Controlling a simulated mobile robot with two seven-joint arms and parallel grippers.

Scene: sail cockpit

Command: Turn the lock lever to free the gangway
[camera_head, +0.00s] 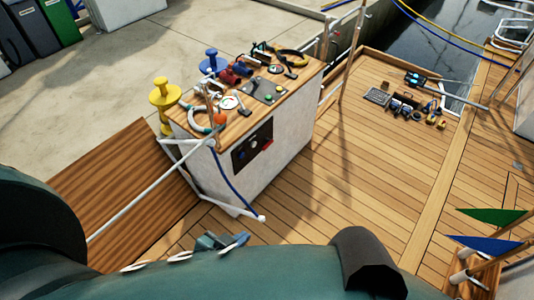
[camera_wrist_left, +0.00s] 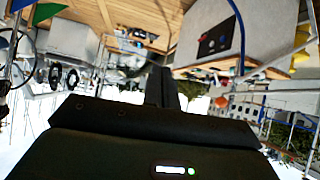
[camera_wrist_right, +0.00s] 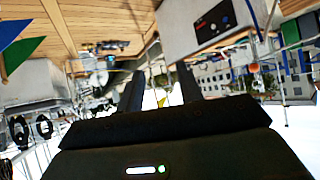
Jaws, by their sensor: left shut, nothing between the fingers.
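A brown wooden gangway board (camera_head: 118,185) lies at the left in the head view, with a thin white rail (camera_head: 140,198) beside it. The rail reaches the near corner of a white console (camera_head: 285,150). A small orange-red knob (camera_head: 220,118) shows at that corner. I cannot tell which part is the lock lever. My left gripper (camera_wrist_left: 160,72) is shut and empty in the left wrist view, with the console beyond its fingers, apart from it. My right gripper (camera_wrist_right: 160,80) is open and empty in the right wrist view. My teal body hides the near ground in the head view.
Tools, a yellow bollard (camera_head: 163,95) and a blue one (camera_head: 212,62) crowd the console's top and side. A dark panel (camera_head: 252,146) is on its front. More gear (camera_head: 405,103) lies on the deck. Green and blue flags (camera_head: 488,244) stand at right. The middle deck (camera_head: 350,190) is clear.

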